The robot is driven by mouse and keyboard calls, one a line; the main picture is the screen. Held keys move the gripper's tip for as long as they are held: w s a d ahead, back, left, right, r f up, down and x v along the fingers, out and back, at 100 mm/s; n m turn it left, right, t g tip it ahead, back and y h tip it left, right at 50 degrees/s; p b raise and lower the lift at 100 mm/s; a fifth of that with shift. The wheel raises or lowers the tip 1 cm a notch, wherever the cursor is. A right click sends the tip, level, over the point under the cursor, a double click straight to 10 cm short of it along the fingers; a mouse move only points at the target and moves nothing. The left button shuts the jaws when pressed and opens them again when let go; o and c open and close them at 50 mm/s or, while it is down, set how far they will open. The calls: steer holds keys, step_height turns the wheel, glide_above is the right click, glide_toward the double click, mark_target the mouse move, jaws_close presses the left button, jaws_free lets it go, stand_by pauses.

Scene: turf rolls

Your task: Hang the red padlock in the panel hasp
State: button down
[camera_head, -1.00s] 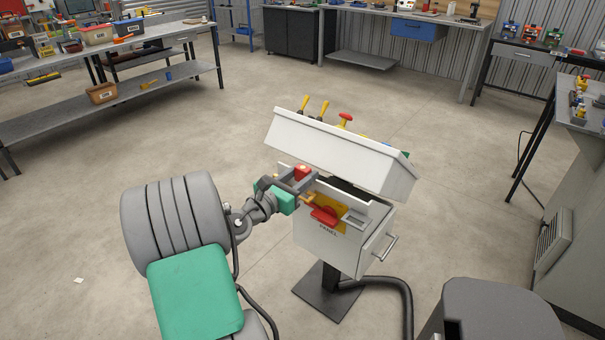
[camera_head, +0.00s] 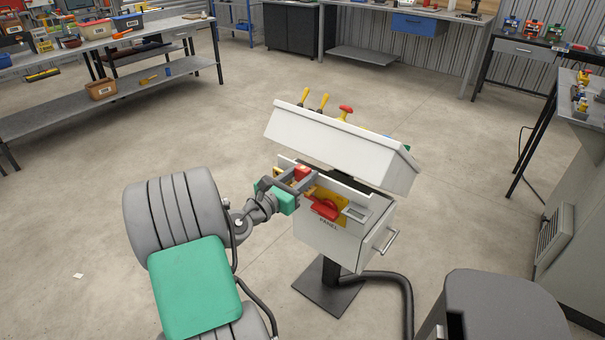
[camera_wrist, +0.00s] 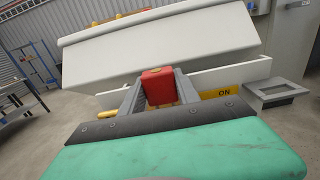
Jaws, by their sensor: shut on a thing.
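My gripper (camera_head: 298,182) is at the front left of the white panel box, its fingers shut on the red padlock (camera_head: 302,172). In the wrist view the red padlock (camera_wrist: 158,86) sits between the two grey fingers, close to the panel's front face. The panel (camera_head: 325,238) is a white box marked PANEL on a black post, with a red rotary handle (camera_head: 325,208) on a yellow plate. The hasp and the padlock's shackle cannot be made out behind the fingers, so I cannot tell whether they meet.
A sloped white console top (camera_head: 340,148) with yellow levers and a red knob overhangs the panel just beyond my gripper. A metal side handle (camera_head: 392,243) sticks out at the right. A black hose (camera_head: 400,285) runs from the post's foot. Open floor lies to the left.

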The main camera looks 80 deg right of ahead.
steer(key=shift+f+b, duration=0.5)
steer(key=shift+f, duration=0.45)
steer(key=c, duration=0.8)
jaws_free()
steer(key=shift+b+v, duration=0.7)
steer(key=shift+v, duration=3.2)
